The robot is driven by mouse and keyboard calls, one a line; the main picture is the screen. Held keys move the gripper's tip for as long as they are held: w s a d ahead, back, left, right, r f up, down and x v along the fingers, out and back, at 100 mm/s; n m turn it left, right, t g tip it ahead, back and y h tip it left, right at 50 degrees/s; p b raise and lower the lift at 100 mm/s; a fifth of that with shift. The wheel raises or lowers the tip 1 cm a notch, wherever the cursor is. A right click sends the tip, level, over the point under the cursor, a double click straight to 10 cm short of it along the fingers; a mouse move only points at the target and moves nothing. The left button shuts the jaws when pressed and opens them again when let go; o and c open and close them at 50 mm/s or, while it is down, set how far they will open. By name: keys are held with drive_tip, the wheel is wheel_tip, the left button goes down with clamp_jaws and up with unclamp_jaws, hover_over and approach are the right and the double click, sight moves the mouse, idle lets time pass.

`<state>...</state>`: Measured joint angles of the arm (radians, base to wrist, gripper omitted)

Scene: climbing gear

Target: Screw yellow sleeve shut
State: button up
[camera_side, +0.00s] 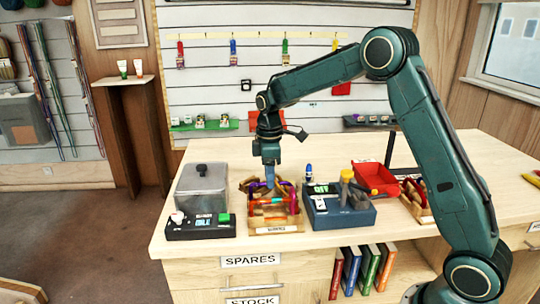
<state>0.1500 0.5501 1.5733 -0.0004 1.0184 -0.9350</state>
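My gripper (270,182) points straight down over a small wooden rack (276,229) on the table. The rack holds several colored pieces that look like carabiners, among them purple, red and orange ones (272,201). The fingertips are at or just above these pieces, toward the back of the rack. The view is too small to tell whether the fingers are open or shut, or whether they touch anything. I cannot make out a yellow sleeve for certain; yellowish-brown parts (247,185) show at the rack's back left.
A blue-grey block (343,214) with a yellow-topped post stands close on the right. A red bin (375,178) and another wooden rack (417,207) are farther right.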

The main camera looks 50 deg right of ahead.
drive_tip(key=shift+f, duration=1.4)
drive_tip(key=shift+s+a, duration=0.85)
drive_tip(key=shift+s, duration=0.05)
drive_tip(key=shift+r, duration=0.15)
drive_tip(key=shift+s+d+r, duration=0.1)
drive_tip(key=shift+d+r, duration=0.05)
drive_tip(key=shift+r, duration=1.15)
drive_tip(key=shift+w+d, duration=0.85)
drive_tip(key=shift+w, duration=0.05)
idle(0.8)
drive_tip(key=shift+f, duration=1.45)
drive_tip(key=shift+a, duration=0.1)
